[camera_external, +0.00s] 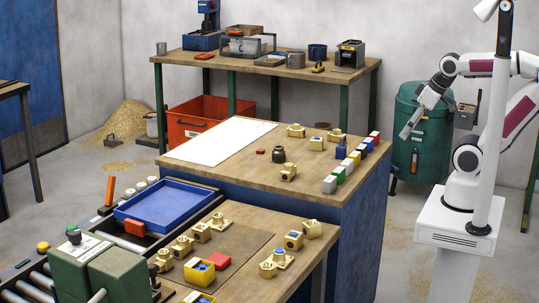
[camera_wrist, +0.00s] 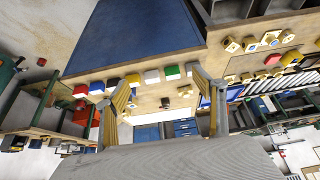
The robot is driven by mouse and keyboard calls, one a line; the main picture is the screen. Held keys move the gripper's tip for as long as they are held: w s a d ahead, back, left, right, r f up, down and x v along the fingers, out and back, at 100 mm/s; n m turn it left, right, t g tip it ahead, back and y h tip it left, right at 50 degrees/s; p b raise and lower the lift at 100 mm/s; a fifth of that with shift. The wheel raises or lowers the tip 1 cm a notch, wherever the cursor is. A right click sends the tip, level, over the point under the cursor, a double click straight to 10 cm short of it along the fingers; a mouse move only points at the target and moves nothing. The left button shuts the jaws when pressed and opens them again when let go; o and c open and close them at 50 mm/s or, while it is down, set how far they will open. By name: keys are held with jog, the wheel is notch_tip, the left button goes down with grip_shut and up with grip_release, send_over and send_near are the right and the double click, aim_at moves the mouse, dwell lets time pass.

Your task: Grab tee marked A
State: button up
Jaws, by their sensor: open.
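Several brass fittings, tee-like in shape, lie on the wooden bench top; one brass fitting (camera_external: 289,172) is near its front edge and another brass fitting (camera_external: 296,130) is near the back. More brass fittings (camera_external: 202,232) lie on the nearer bench. No letter A is readable on any of them, so I cannot tell which is marked. My gripper (camera_external: 408,132) hangs in the air to the right of the bench, apart from all fittings. In the wrist view my gripper (camera_wrist: 161,84) has its fingers spread with nothing between them; a small brass fitting (camera_wrist: 185,91) shows beyond them.
A row of coloured blocks (camera_external: 347,165) lines the bench's right side. A white sheet (camera_external: 222,139) covers its left part. A dark cup (camera_external: 278,155) stands mid-bench. A green tank (camera_external: 420,160) stands behind my gripper.

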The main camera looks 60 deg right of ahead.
jog(key=shift+w, duration=0.1)
dwell(0.3)
jog(key=w+d+f+n+t+h, duration=0.1)
jog(key=w+d+n+t, duration=0.15)
jog(key=w+n, duration=0.85)
jog(key=w+d+f+n+t, duration=0.15)
jog(key=w+d+n, duration=0.25)
jog(key=w+n, duration=0.75)
jog(key=n+t+y, duration=0.1)
jog(key=n+y, duration=0.7)
jog(key=n, duration=1.1)
send_near(294, 166)
jog(key=w, duration=0.2)
jog(key=w+f, duration=0.1)
jog(key=shift+w+a, duration=0.15)
jog(key=shift+a, duration=0.25)
jog(key=shift+a+f+n+t+y, duration=0.35)
jog(key=shift+a+f+n, duration=0.2)
jog(key=shift+n, duration=0.3)
jog(key=shift+x, duration=1.2)
